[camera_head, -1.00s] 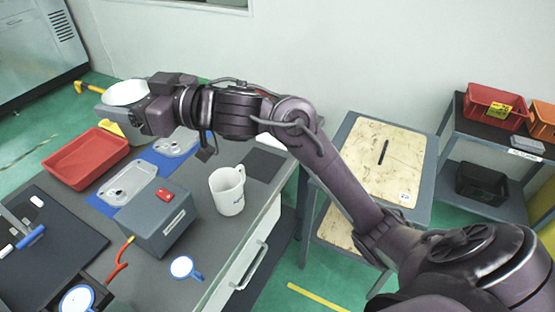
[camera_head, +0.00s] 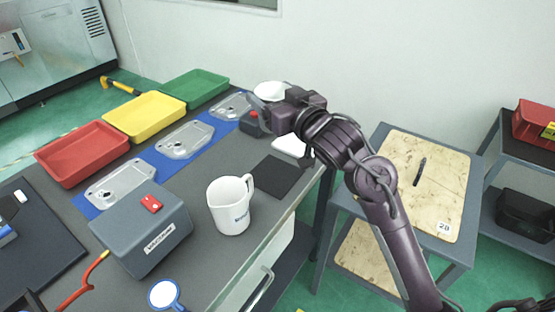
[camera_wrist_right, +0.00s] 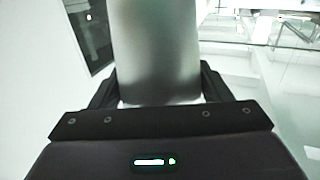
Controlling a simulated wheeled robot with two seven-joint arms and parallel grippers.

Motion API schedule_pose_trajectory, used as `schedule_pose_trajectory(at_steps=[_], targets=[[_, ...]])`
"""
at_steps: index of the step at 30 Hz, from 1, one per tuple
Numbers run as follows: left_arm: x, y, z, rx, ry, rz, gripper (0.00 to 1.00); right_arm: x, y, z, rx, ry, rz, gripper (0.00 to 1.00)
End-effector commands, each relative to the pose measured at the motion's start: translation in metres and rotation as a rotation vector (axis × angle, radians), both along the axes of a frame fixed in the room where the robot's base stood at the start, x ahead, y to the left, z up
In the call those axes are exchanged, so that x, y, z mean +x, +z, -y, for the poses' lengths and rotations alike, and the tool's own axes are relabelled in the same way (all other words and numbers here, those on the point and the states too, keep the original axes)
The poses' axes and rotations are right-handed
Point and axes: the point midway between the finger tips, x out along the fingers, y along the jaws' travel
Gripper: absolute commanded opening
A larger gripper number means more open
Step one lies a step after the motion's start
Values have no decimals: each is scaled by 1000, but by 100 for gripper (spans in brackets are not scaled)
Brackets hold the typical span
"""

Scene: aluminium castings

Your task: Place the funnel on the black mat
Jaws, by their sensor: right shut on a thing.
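The funnel (camera_head: 270,91) shows as a white round rim at the far end of the table in the head view. My right gripper (camera_head: 277,106) is shut on it. In the right wrist view, a pale grey, smooth part of the funnel (camera_wrist_right: 157,50) stands between the fingers. The fingers and wrist hide much of its lower part. The black mat (camera_head: 272,176) lies flat and bare on the table, right of the white jug, nearer to me than the gripper. My left gripper is not in view.
A white jug (camera_head: 230,207) stands just left of the mat. A grey box (camera_head: 143,232) with a red top piece is further left. Metal castings (camera_head: 184,140) lie on a blue strip. Red (camera_head: 82,178), yellow (camera_head: 145,136) and green (camera_head: 195,103) trays line the far side.

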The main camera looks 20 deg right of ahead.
Motion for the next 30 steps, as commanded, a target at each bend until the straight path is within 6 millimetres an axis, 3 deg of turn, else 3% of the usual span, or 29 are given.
schedule_pose_trajectory(at_steps=[1, 9, 17, 24, 30], targets=[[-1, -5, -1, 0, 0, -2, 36, -1, -20, 0, 1, 0, -7, 45], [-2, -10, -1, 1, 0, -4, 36, 0, -85, 0, 2, 0, -4, 45], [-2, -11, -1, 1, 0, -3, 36, 0, -111, 0, 1, 0, 2, 45], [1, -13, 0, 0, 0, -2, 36, 0, -146, 0, 1, 0, -1, 45], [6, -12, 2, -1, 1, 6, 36, 0, -150, 0, 0, 0, 3, 45]])
